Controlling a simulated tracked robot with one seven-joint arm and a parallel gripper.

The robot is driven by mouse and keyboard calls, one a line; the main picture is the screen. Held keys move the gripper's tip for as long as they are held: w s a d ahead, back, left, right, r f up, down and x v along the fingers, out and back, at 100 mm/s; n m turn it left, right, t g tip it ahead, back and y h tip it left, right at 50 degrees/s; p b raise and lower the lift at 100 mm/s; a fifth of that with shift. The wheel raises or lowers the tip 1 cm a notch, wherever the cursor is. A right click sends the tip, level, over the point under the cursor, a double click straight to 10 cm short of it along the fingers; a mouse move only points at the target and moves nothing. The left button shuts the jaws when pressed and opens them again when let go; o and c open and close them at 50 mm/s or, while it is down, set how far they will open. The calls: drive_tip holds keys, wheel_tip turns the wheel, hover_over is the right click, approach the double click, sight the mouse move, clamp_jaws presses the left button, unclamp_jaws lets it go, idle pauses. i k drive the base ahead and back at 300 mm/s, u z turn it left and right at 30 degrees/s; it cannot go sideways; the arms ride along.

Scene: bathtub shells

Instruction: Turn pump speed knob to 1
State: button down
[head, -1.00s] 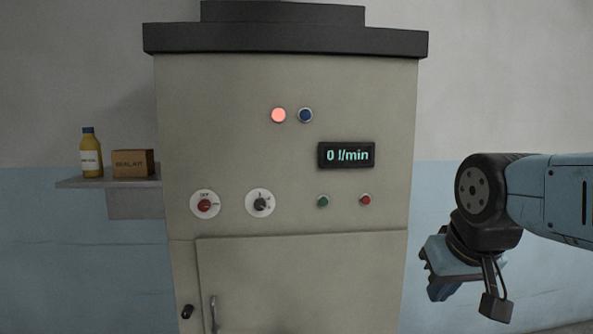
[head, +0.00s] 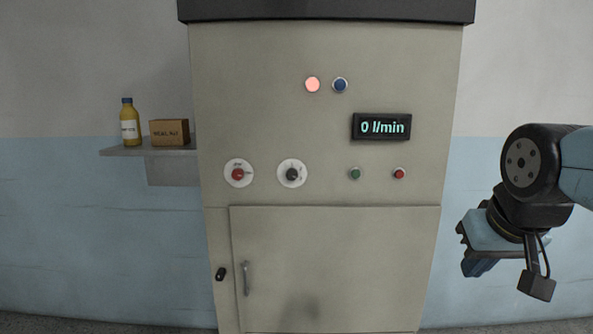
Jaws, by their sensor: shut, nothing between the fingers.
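The control cabinet (head: 330,190) stands in front of me. A black knob on a white round dial (head: 292,174) sits on its front; its markings are too small to read. A red knob on a similar white dial (head: 238,174) is to its left. I cannot tell for sure which one is labelled pump speed. The display (head: 381,127) reads "0 l/min". My gripper (head: 476,266) is at the right, beside the cabinet and well away from both knobs. It points downward, and its fingers are shut and empty, partly hidden.
A green button (head: 355,174) and a red button (head: 399,174) are right of the knobs. A lit pink lamp (head: 312,84) and a blue one (head: 340,85) are above. A wall shelf (head: 146,150) holds a yellow bottle (head: 129,122) and a box (head: 169,133). The space before the panel is clear.

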sight(292, 174)
drive_tip(key=z, duration=1.1)
drive_tip(key=k, duration=1.45)
drive_tip(key=u, duration=1.2)
drive_tip(key=i, duration=1)
drive_tip(key=u, duration=0.1)
